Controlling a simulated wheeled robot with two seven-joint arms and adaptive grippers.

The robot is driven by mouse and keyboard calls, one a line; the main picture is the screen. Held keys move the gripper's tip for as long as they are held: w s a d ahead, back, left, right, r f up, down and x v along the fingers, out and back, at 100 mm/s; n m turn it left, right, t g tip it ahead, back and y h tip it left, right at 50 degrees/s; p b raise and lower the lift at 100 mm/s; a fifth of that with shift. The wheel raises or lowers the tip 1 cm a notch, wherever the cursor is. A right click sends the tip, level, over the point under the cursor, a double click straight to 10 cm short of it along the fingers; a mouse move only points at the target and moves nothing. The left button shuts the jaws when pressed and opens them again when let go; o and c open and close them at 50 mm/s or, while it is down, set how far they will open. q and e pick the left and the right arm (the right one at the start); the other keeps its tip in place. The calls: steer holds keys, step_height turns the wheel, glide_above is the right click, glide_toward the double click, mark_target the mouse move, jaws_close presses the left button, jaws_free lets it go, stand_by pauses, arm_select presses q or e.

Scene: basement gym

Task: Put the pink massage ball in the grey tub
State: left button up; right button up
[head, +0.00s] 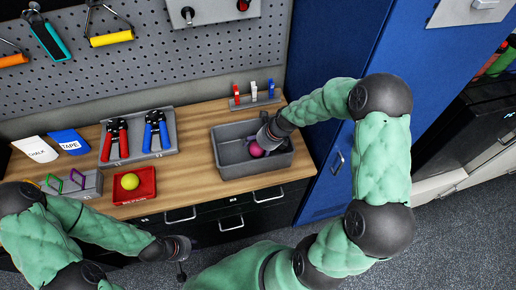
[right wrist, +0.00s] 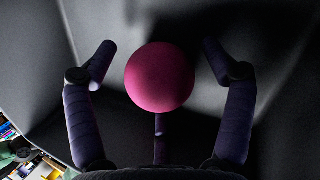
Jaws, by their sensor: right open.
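The grey tub (head: 228,166) stands on the wooden bench top. The pink massage ball (head: 257,150) is inside the tub's outline, below my right gripper (head: 263,147), which reaches down into the tub. In the right wrist view the pink ball (right wrist: 160,77) sits between the spread fingers of my right gripper (right wrist: 157,70). Gaps show on both sides, so the fingers are open and not pressing on it. Grey tub walls fill the background there. Whether the ball touches the tub floor is not clear. My left gripper (head: 181,255) hangs in front of the bench; its fingers are too small to read.
A red tray (head: 147,193) with a yellow ball (head: 130,181) is left of the tub. Red pliers (head: 115,140) and blue pliers (head: 157,131) lie in a grey tray behind. A rack with small clips (head: 254,101) is behind the tub. A blue locker (head: 330,165) stands close at right.

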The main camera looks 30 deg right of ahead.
steer(key=p+v, duration=0.2)
steer(key=v, duration=1)
steer(key=shift+r+p, duration=0.15)
steer(key=shift+p, duration=0.2)
